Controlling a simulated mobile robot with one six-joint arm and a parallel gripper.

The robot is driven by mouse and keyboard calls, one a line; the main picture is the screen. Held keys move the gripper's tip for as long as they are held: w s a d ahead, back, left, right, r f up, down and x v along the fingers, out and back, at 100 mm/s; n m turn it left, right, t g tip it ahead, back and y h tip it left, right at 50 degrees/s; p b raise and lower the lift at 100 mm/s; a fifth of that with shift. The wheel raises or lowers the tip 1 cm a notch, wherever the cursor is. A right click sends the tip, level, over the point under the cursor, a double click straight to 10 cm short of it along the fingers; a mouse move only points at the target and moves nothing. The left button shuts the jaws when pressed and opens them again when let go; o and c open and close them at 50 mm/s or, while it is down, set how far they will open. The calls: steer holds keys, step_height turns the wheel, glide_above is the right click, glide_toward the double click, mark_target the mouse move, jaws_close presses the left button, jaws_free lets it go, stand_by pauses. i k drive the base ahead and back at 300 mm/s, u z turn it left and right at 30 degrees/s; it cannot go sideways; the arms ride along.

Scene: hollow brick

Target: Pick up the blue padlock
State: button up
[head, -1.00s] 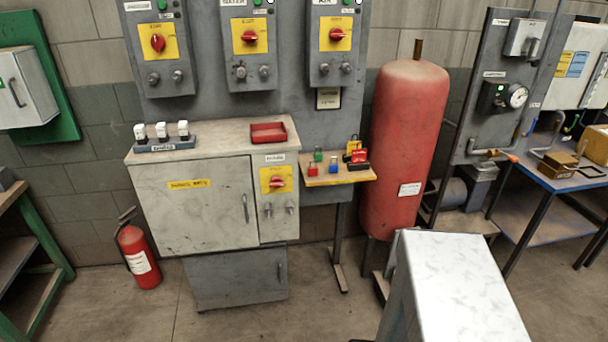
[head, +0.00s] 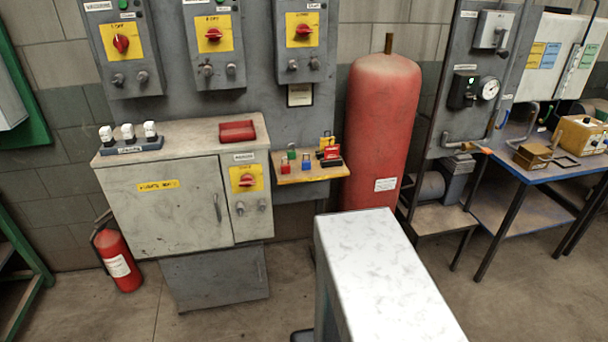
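The small blue padlock (head: 306,161) stands on a narrow wooden shelf (head: 318,175) fixed beside the grey cabinet. A red padlock (head: 285,166) stands to its left. A green padlock (head: 291,152) is behind and to the left. A yellow padlock (head: 326,141) and a red and black item (head: 331,156) are to its right. The blue padlock looks uncovered and nothing touches it that I can make out. My gripper is not in view.
A pale-topped box-like body (head: 385,270) fills the lower middle foreground. A fire extinguisher (head: 119,262) stands at the lower left.

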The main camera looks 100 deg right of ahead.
mark_target(306, 165)
steer(key=z, duration=0.05)
steer(key=k, duration=2.4)
steer(key=z, duration=0.55)
steer(key=i, duration=0.45)
steer(key=u, duration=0.05)
